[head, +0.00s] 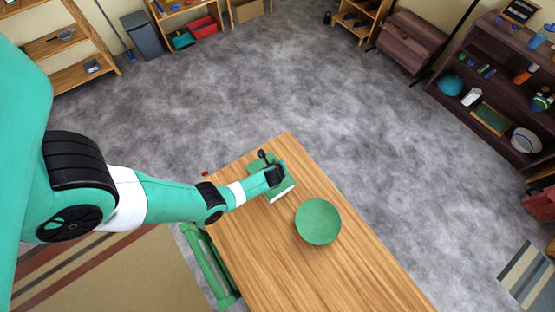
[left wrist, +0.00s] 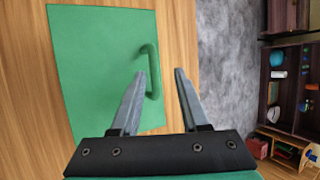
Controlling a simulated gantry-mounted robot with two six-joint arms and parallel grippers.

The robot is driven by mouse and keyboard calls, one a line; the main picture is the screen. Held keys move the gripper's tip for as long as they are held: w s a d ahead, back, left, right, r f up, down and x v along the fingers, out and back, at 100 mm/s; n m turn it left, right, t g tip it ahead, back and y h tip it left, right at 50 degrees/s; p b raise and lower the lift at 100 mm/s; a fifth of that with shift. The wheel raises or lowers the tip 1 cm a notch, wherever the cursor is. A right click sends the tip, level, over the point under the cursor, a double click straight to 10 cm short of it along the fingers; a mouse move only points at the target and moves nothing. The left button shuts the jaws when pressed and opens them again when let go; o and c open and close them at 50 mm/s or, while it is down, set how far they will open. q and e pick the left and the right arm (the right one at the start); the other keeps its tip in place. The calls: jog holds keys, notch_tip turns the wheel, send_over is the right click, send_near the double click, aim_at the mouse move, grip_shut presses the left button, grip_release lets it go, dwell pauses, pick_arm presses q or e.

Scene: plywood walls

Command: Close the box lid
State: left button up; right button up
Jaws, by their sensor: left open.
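The green box (head: 286,184) sits on the wooden table, with a pale strip along its near edge, partly covered by my left gripper (head: 274,174). In the left wrist view, a flat green panel of the box, apparently its lid (left wrist: 95,65), carries a green loop handle (left wrist: 153,75) near its right edge. My left gripper (left wrist: 159,72) is open. Its left finger is over the panel and its right finger is beyond the panel's edge. The handle appears between the fingers; I cannot tell whether they touch it. The lid's angle is unclear. My right gripper is not in view.
A round green dish (head: 318,222) stands on the wooden table (head: 350,265), just right of and nearer than the box. The table's near right part is clear. Shelves (head: 500,85) stand far off, across open grey floor.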

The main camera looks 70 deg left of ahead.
pick_arm(q)
jog(key=p+v, duration=0.4)
jog(key=v, duration=0.5)
jog(key=shift+s+r, duration=0.15)
jog(key=shift+r, duration=0.05)
jog(key=shift+d, duration=0.2)
